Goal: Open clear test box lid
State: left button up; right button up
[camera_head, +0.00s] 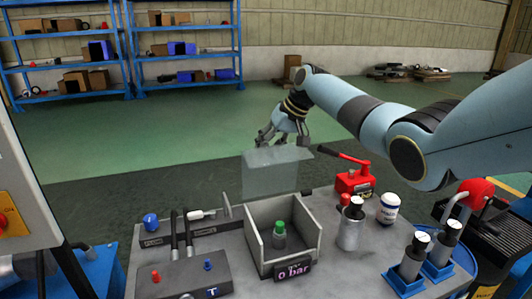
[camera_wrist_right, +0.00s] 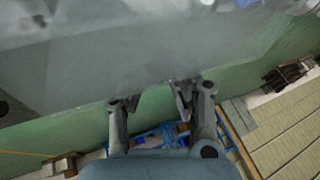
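The test box (camera_head: 306,222) is a light grey open-topped tray on the bench. A small green-topped fitting (camera_head: 280,234) stands inside it, and a "0 bar" display (camera_head: 293,271) is at its front. The clear lid (camera_head: 270,178) stands raised, roughly upright, behind the box. My right gripper (camera_head: 280,138) is at the lid's upper edge, with its fingers apart. In the right wrist view the gripper (camera_wrist_right: 158,98) shows a gap between its fingers, and the lid fills much of the upper picture. I cannot tell whether they touch. My left gripper is out of view.
A red lever valve (camera_head: 355,181) stands just right of the box. A metal cylinder (camera_head: 350,231), a white bottle (camera_head: 389,208) and two cylinders in blue holders stand farther right. A control block (camera_head: 184,275) with hoses is at left. Blue shelves (camera_head: 130,45) stand far back.

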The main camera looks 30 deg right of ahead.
jog(key=o, duration=0.4)
jog(key=shift+s+d, duration=0.2)
jog(key=shift+s, duration=0.05)
jog(key=shift+o, duration=0.5)
jog(key=shift+a+f, duration=0.15)
jog(key=v, duration=1.2)
jog(key=shift+w, duration=0.15)
